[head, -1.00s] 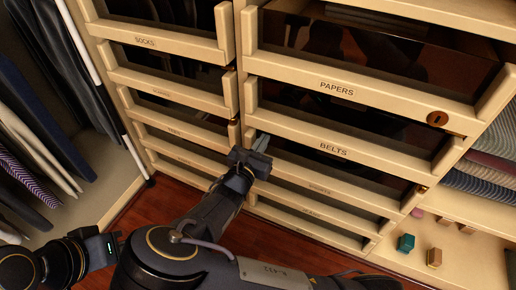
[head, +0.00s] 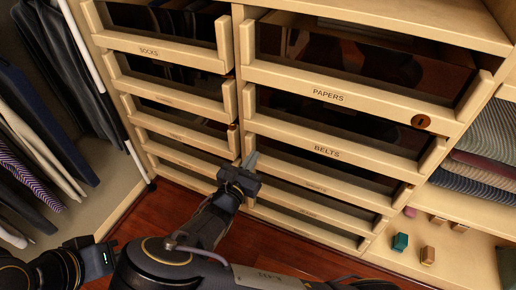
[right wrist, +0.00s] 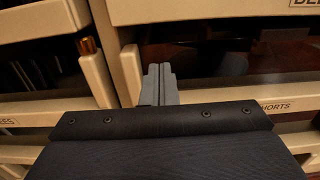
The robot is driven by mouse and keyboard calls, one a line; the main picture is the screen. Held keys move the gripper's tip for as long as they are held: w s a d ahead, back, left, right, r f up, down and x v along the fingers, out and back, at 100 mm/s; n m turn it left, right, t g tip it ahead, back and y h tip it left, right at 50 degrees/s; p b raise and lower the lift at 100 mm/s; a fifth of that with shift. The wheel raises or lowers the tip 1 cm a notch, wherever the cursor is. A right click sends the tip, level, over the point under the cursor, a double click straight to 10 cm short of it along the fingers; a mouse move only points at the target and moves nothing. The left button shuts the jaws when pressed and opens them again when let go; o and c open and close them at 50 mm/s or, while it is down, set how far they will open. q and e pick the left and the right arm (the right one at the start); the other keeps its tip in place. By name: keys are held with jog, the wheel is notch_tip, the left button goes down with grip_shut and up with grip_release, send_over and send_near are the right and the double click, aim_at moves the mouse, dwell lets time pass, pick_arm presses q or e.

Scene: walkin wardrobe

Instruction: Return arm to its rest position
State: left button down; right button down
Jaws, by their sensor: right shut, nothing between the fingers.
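My right arm reaches forward from the bottom of the head view. Its gripper (head: 250,162) is in front of the drawer stack, near the gap between the left and right columns. In the right wrist view, the grey fingers of this gripper (right wrist: 160,82) are together with nothing between them. They show in front of the right column's drawers, below the belts drawer (head: 330,152). I cannot tell whether they touch the drawer front. My left arm shows at the lower left of the head view, with its dark gripper end (head: 106,256) at the bottom edge; its fingers are not clear.
The papers drawer (head: 330,97) has a round brown lock. The socks drawer (head: 150,51) tops the left column. Clothes hang at far left. Red wood floor (head: 180,212) lies below.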

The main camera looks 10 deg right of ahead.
jog(key=p+v, duration=0.2)
jog(key=v, duration=0.5)
jog(key=s+d+m+g, duration=0.4)
jog(key=d+m+g, duration=0.4)
jog(key=d+g, duration=0.1)
jog(key=s+d+r+m+g+y, duration=0.2)
jog(key=s+d+m+g+y, duration=0.1)
jog(key=s+m+y, duration=0.3)
jog(key=s+d+r+m+g+y, duration=0.35)
jog(key=s+m, duration=0.25)
jog(key=m, duration=0.3)
jog(key=s+r+m+t+y+p, duration=0.1)
jog(key=r+m+t+p, duration=0.1)
jog(key=r+p, duration=0.8)
jog(key=s+d+r+m+t+y+p, duration=0.1)
jog(key=s+r+m+t+y+p, duration=0.1)
jog(key=r+p, duration=0.8)
jog(key=s+r+m+t+y+p, duration=0.1)
jog(key=r+m+t+p, duration=0.1)
jog(key=r+p, duration=0.8)
notch_tip(320, 180, up, 7)
jog(key=shift+s+d+m, duration=0.25)
jog(key=shift+s+m, duration=0.05)
jog(key=shift+m, duration=0.6)
